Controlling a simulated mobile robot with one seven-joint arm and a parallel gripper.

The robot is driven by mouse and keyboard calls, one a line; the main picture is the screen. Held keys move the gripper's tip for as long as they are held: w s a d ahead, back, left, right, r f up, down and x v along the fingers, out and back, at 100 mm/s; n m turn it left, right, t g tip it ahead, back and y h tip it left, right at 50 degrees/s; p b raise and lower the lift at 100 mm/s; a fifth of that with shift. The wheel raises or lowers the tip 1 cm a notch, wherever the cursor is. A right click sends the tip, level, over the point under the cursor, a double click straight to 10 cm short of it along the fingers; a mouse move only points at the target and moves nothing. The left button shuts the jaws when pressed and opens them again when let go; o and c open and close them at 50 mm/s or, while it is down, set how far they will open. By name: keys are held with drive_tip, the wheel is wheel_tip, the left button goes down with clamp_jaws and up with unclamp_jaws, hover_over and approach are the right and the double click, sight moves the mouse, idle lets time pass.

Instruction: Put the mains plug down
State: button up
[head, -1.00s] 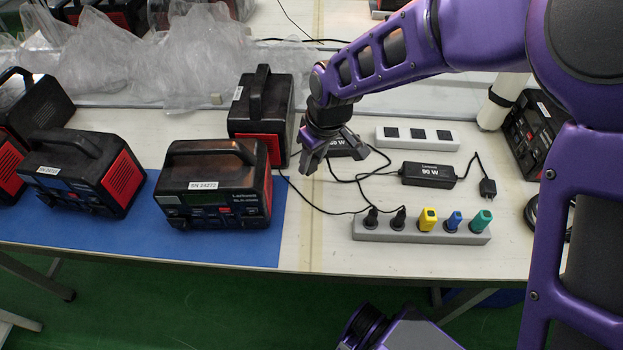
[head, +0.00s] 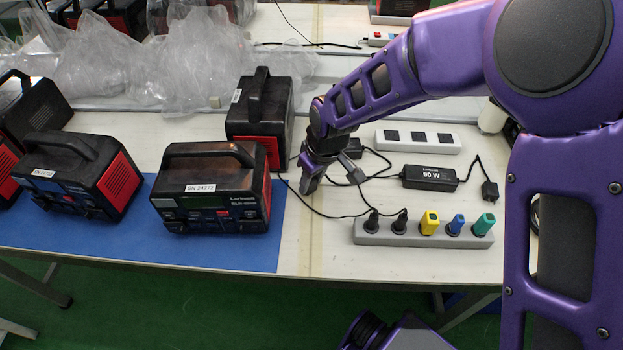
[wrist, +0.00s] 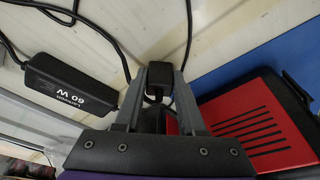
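The mains plug (wrist: 160,76) is a small black block in the wrist view. It sits between the two grey fingertips of my gripper (wrist: 162,82), over the pale bench top. A dark cable curls beside it. My gripper (head: 330,170) looks open, with its fingers apart on either side of the plug. Whether either finger touches the plug is hard to tell. In the head view my gripper is low over the bench, right of the blue mat, and I cannot make out the plug there. The 60 W adapter (wrist: 68,82) lies to the left in the wrist view.
A grey power strip (head: 365,238) with several plugs is in front, right of my gripper. A 90 W adapter (head: 429,178) and a white socket strip (head: 440,150) lie further right.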

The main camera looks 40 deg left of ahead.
drive_tip(key=o, duration=0.4)
drive_tip(key=shift+o, duration=0.2)
drive_tip(key=shift+r+p, duration=0.5)
drive_tip(key=shift+r, duration=0.05)
drive_tip(key=p+v, duration=0.1)
drive_tip(key=v, duration=1)
drive_tip(key=shift+d+r+p, duration=0.15)
drive_tip(key=shift+r+p, duration=0.2)
